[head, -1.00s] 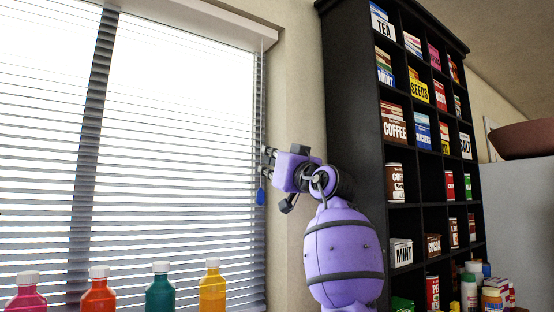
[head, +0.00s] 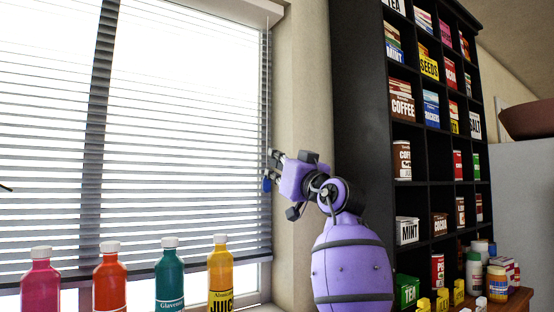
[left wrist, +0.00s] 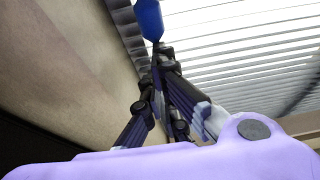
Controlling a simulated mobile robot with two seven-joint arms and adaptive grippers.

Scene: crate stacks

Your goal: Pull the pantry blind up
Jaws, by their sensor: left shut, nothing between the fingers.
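The pantry blind (head: 185,130) is white-grey, with slats covering most of the bright window. Its lower edge hangs just behind the bottle tops. A thin cord (head: 266,100) runs down its right side to a blue pull (head: 267,184). My left gripper (head: 271,163) is at the blind's right edge, its fingers pointing left, shut with nothing between them. The blue pull shows just below the fingertips in the head view. In the left wrist view, the pull (left wrist: 149,20) appears just beyond the fingertips (left wrist: 160,58); whether they touch is unclear. My right gripper is not in view.
Several bottles, including a yellow one (head: 220,275), stand in front of the window. A tall black shelf (head: 360,130) with packets and tins rises right of my arm. More jars (head: 474,270) stand at lower right. Bare wall lies between window and shelf.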

